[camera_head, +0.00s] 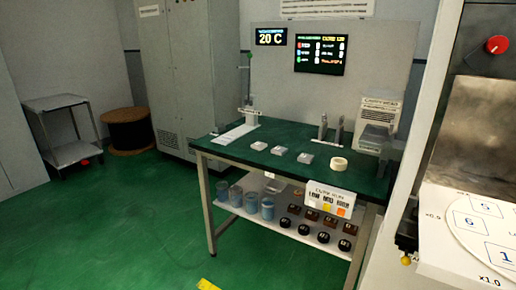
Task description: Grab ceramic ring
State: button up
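A cream-coloured ring (338,164), which looks like the ceramic ring, lies flat near the front right part of the green-topped workbench (225,149). Nothing touches it in this view. It is small here, and its fine detail cannot be made out. My gripper is not in view.
Several small clear pieces (305,158) lie left of the ring. Dark upright posts (323,127) and a grey-white device (377,122) stand behind it. Blue containers (236,195) and dark round items fill the lower shelf. A large machine (480,130) stands at right. Green floor (110,230) is open at left.

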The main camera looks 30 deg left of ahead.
aim_at(340, 163)
jog(key=i+j, duration=0.1)
jog(key=j, duration=0.65)
jog(key=i+j, duration=0.1)
jog(key=j, duration=1.45)
jog(key=i+j, duration=1.1)
jog(key=j, duration=0.1)
